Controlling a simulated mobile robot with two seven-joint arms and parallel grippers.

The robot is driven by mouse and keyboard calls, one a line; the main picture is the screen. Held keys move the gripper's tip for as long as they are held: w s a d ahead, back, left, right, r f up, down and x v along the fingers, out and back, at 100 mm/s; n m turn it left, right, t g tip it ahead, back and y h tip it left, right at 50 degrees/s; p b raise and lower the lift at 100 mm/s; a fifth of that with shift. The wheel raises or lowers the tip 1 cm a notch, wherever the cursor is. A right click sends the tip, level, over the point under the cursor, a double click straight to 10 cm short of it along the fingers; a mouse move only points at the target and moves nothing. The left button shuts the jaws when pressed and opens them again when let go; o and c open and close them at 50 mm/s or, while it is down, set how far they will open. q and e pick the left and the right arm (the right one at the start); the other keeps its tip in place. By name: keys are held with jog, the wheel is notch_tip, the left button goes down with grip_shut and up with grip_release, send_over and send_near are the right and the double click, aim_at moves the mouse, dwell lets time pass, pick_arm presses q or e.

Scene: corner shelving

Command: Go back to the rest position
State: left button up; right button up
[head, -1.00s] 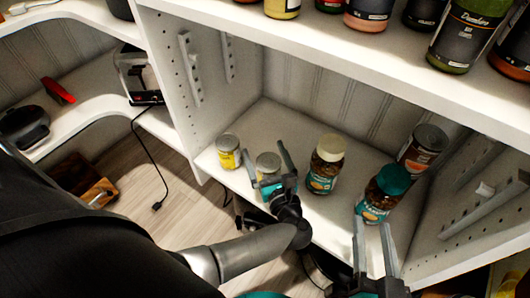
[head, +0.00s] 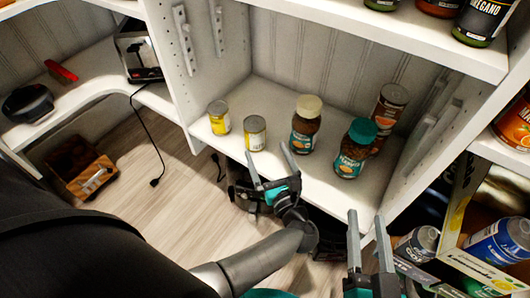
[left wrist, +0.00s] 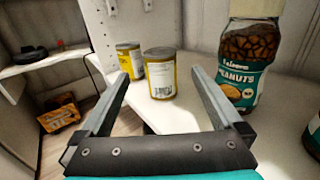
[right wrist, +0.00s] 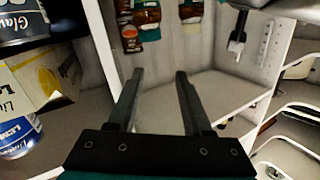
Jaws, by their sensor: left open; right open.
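My left gripper (head: 270,168) is open and empty, just in front of the shelf edge below a yellow-labelled can (head: 255,133). In the left wrist view its fingers (left wrist: 155,85) stand apart, with that can (left wrist: 159,74) beyond them, not gripped. My right gripper (head: 367,225) is open and empty, in front of the shelf's right part. In the right wrist view its fingers (right wrist: 157,85) are apart with nothing between them.
An upper shelf (head: 390,30) with jars runs above. A right-hand compartment holds cans (head: 497,240) and a yellow box (head: 460,190). At left are a curved shelf (head: 75,105), a toaster (head: 138,55) with a hanging cord, and a wooden crate (head: 75,160) on the floor.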

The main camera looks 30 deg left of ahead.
pick_arm(q)
jog(key=shift+s+d, duration=0.4)
jog(key=shift+d, duration=0.05)
pick_arm(e)
jog(key=shift+s+d, duration=0.4)
pick_arm(q)
jog(key=shift+r, duration=0.1)
